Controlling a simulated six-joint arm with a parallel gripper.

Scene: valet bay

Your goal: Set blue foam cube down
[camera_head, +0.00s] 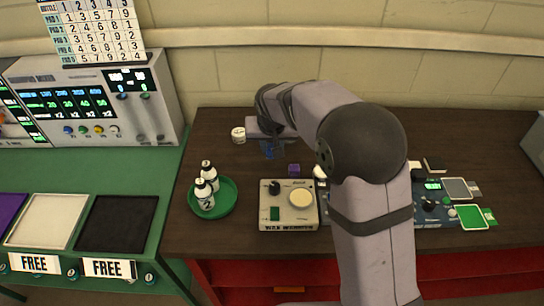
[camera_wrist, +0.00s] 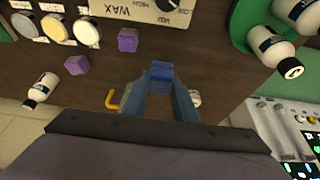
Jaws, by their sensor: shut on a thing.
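The blue foam cube (camera_wrist: 161,71) is between the fingertips of my gripper (camera_wrist: 161,80) in the wrist view. The gripper is shut on it, with brown table top around it. I cannot tell whether the cube touches the table. In the head view my gripper (camera_head: 268,151) points down over the dark table, behind the wax warmer and left of a purple cube. The cube cannot be made out apart from the blue fingers there.
The wax warmer (camera_head: 290,208) and a green tray (camera_head: 227,191) with white bottles (camera_head: 206,190) stand toward the front. A white round item (camera_head: 238,135) sits left of my gripper.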

